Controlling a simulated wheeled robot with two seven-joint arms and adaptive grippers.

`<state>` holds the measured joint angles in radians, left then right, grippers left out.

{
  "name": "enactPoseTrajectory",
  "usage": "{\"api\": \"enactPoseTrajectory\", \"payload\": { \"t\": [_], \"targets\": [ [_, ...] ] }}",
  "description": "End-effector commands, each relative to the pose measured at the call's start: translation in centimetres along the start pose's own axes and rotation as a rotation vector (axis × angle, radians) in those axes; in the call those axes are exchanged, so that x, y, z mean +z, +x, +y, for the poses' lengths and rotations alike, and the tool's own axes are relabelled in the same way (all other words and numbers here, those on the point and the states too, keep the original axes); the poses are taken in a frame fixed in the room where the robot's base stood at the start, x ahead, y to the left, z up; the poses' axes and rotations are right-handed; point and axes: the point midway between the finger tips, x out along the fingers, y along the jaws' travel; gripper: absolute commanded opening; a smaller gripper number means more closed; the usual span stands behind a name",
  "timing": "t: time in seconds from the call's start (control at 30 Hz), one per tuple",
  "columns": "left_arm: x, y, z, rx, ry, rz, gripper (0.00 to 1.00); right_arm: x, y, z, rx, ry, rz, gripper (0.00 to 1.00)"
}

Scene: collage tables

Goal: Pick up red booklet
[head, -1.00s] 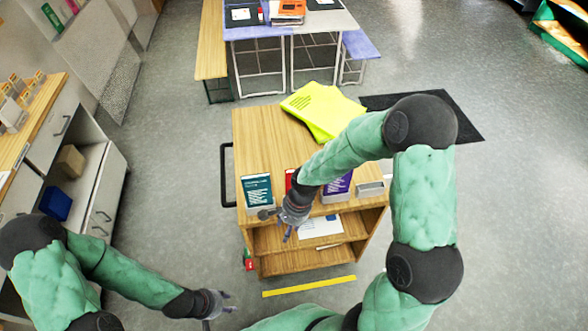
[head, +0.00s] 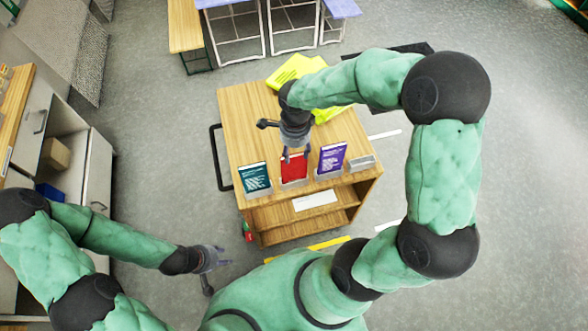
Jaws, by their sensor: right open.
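The red booklet (head: 294,169) stands upright in a small holder at the front edge of the wooden cart's top (head: 240,110). A teal booklet (head: 254,178) stands to its left and a purple booklet (head: 332,157) to its right. My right gripper (head: 295,155) is open, pointing down at the top of the red booklet, with its fingers overlapping the booklet's upper part. I cannot tell whether they touch it. My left gripper (head: 222,270) is low at the left, away from the cart and empty; its fingers look spread.
Bright yellow sheets (head: 290,70) lie at the back of the cart top, partly behind my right arm. An empty-looking holder (head: 360,163) stands right of the purple booklet. A white paper (head: 314,199) lies on the shelf below. A grey cabinet (head: 100,165) stands at left.

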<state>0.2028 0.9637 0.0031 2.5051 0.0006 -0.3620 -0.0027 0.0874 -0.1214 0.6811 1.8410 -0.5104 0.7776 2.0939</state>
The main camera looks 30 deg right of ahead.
Motion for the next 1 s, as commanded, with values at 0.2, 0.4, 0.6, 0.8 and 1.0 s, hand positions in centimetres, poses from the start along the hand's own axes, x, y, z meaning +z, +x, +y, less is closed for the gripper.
{"api": "enactPoseTrajectory", "payload": {
  "t": [0.2, 0.4, 0.6, 0.8, 1.0],
  "targets": [
    [-0.2, 0.1, 0.0, 0.000, 0.000, 0.003, 0.40, 0.0, 1.5, 0.1, 0.000, 0.001, -0.001, 0.50],
    [-0.1, 0.1, 0.0, 0.000, 0.000, 0.003, 0.40, 0.0, 4.0, 0.5, 0.004, -0.001, -0.001, 0.50],
    [-0.1, 0.2, -0.1, 0.000, 0.000, 0.003, 0.40, 0.1, 6.1, 0.5, 0.002, 0.000, -0.002, 0.50],
    [-0.1, 0.2, -0.1, 0.000, 0.000, 0.003, 0.40, 0.1, 6.4, 0.5, 0.000, 0.000, -0.003, 0.50],
    [-0.1, 0.2, -0.1, 0.000, 0.000, 0.003, 0.40, 0.1, 6.3, 0.5, 0.000, 0.000, -0.002, 0.16]
  ]
}}
